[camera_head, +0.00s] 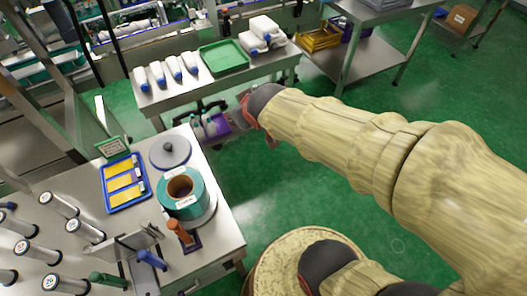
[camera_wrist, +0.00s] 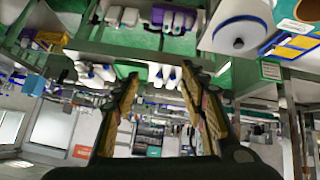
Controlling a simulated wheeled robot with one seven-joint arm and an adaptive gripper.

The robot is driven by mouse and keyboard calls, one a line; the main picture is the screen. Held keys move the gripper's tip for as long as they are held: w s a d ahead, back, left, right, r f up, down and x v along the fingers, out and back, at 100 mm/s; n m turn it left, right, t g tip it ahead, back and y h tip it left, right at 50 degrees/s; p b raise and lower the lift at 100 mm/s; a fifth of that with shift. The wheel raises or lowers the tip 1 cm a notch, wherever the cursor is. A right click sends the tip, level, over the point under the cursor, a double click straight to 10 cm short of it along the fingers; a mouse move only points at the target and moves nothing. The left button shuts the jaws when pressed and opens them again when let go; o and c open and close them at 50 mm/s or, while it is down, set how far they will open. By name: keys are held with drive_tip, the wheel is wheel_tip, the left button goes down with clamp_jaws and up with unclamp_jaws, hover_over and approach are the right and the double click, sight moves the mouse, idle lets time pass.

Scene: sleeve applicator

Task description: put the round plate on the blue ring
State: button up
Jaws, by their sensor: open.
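The round plate (camera_head: 170,156) is a grey disc with a dark knob, lying flat near the back edge of the left steel table. It also shows in the wrist view (camera_wrist: 232,28), at upper right. The blue ring (camera_head: 192,203) is a teal-blue roll with a brown core, standing just in front of the plate on a pale round base. A piece of its top shows at the wrist view's upper right corner. My gripper (camera_wrist: 160,75) is open and empty, its fingers apart in the wrist view.
A blue tray with yellow cards (camera_head: 124,182) and a green sign (camera_head: 112,147) are left of the plate. A second table with a green tray (camera_head: 224,57) and bottles stands behind.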

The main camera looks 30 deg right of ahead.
drive_tip(key=s+a+r+g, duration=0.1)
drive_tip(key=s+r, duration=0.1)
drive_tip(key=s, duration=0.6)
drive_tip(key=s+a+r+m+g+y, duration=0.1)
drive_tip(key=s+a+g, duration=0.1)
drive_tip(key=s, duration=0.7)
drive_tip(key=shift+s+r, duration=0.15)
drive_tip(key=shift+r, duration=0.2)
